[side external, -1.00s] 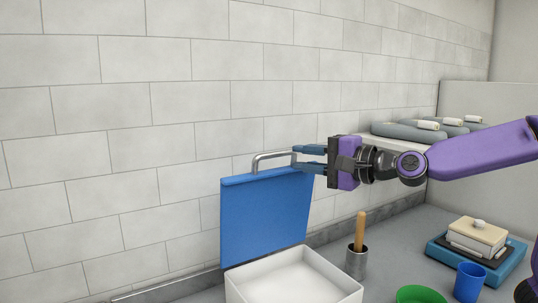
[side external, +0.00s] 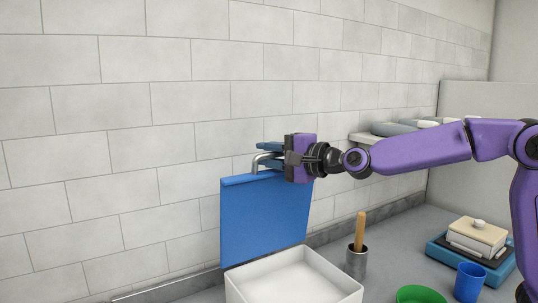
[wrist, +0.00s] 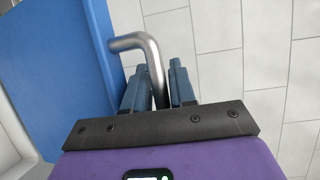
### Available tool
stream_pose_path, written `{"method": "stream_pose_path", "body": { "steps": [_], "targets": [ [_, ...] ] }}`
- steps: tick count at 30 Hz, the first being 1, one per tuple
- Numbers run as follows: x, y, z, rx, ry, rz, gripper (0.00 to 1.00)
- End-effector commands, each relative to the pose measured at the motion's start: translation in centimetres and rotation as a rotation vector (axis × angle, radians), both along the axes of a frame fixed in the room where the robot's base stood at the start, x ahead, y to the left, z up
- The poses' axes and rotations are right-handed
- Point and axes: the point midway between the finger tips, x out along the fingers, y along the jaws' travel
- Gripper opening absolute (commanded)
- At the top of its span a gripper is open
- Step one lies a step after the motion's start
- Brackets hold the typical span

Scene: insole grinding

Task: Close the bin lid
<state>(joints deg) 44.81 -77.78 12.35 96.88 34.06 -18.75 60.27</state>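The bin is an open white box (side external: 292,278) on the counter in the side view. Its blue lid (side external: 264,220) stands upright at the back of the box, so the bin is open. A grey metal bar handle (side external: 257,161) sits at the lid's top edge. My gripper (side external: 270,153) is at the handle, reaching from the right. In the wrist view the handle (wrist: 152,62) lies between the two blue-grey fingers (wrist: 157,82), with little space on either side. Whether they press on it is unclear. The blue lid (wrist: 60,60) is at left.
A metal cup (side external: 356,262) with a wooden-handled tool stands right of the bin. A green bowl (side external: 420,294), a blue cup (side external: 469,282) and a blue tray (side external: 500,268) with a stack sit further right. A tiled wall (side external: 120,130) is behind.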

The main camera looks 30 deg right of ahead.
Motion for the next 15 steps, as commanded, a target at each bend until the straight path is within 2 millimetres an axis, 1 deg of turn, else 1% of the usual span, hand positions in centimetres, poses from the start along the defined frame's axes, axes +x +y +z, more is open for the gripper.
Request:
{"method": "stream_pose_path", "body": {
  "steps": [2, 3, 5, 15],
  "targets": [
    [-0.01, 0.01, 0.01, 0.000, 0.000, 0.000, 0.25],
    [-0.02, 0.00, 0.01, 0.000, 0.000, 0.000, 0.19],
    [-0.02, 0.00, 0.01, 0.000, 0.000, 0.000, 0.00],
    [-0.43, 0.00, -0.04, 0.000, -0.013, 0.001, 0.00]
  ]
}}
